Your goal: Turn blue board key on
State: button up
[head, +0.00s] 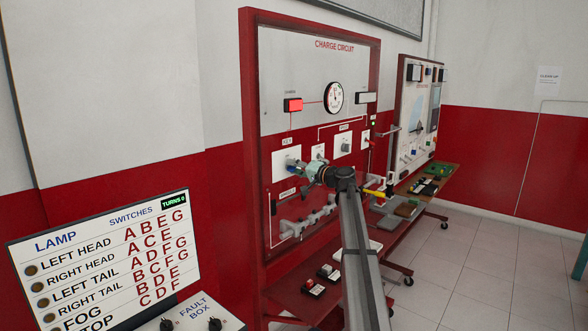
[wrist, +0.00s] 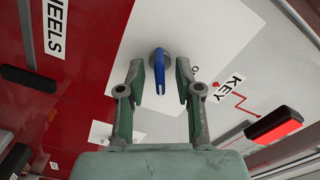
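The blue key (wrist: 159,72) sits on a white plate on the charge circuit board (head: 300,70), beside the KEY label (wrist: 229,88). Its blue handle points down toward my gripper in the wrist view. My gripper (wrist: 160,78) is open, with one fingertip on each side of the key and a visible gap on both sides. In the head view my gripper (head: 296,171) is at the white key plate (head: 281,158) on the left of the board, and it hides the key there.
A red charge lamp (head: 293,105) and a round gauge (head: 333,98) are above. Pipework (head: 305,224) runs below my gripper. A lamp-switch panel (head: 100,260) stands front left. A bench (head: 300,300) is under the board; a second board (head: 415,110) stands right.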

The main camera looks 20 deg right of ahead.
jog(key=v, duration=1.1)
jog(key=shift+s+d, duration=0.15)
jog(key=shift+s, duration=0.1)
